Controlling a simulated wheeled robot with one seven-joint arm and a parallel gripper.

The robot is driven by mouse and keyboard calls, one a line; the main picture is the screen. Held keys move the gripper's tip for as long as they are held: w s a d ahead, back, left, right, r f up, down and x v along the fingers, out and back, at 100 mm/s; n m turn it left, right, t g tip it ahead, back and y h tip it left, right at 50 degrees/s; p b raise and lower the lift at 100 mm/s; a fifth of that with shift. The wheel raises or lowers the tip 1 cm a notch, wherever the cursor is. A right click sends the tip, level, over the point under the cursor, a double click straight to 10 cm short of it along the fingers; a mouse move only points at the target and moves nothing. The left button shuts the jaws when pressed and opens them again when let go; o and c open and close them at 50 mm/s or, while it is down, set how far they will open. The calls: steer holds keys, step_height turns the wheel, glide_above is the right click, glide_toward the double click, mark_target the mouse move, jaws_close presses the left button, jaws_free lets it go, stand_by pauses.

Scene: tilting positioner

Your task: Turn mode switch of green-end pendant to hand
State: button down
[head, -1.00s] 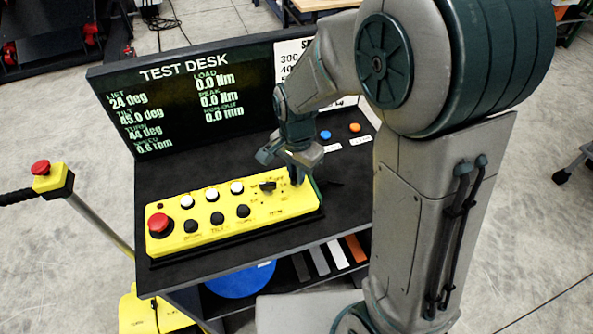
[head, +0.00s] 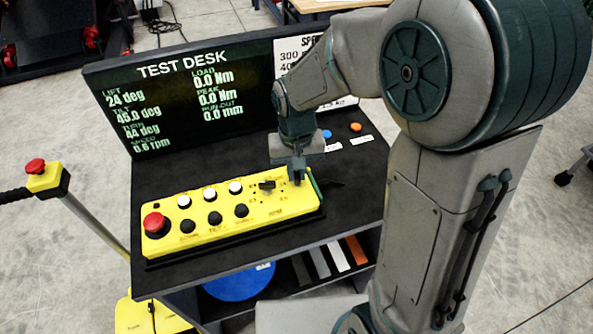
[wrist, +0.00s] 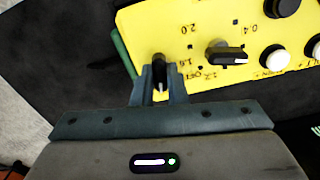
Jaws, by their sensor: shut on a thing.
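The yellow pendant (head: 222,232) lies on the dark desk, with a green strip (head: 317,187) at its right end; this green end also shows in the wrist view (wrist: 124,55). My gripper (head: 297,174) points down at that end. In the wrist view my gripper (wrist: 159,88) is shut on a black switch knob (wrist: 159,70) near the green end, its fingers at both sides of it. Another black knob (wrist: 228,56) with a white mark stands beside it, apart from the fingers, among printed numbers. The label of the gripped switch is hidden.
The pendant also carries a red mushroom button (head: 154,223), white buttons (head: 209,194) and black buttons (head: 214,218). The screen (head: 190,95) stands behind. Blue and orange buttons (head: 355,127) sit at the desk's back right. A second red button stands on a post (head: 36,166) at left.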

mark_target(296, 173)
steer(key=shift+n, duration=1.1)
steer(key=shift+w, duration=0.1)
steer(key=c, duration=1.4)
jaws_free()
steer(key=shift+c, duration=0.2)
step_height(296, 173, up, 14)
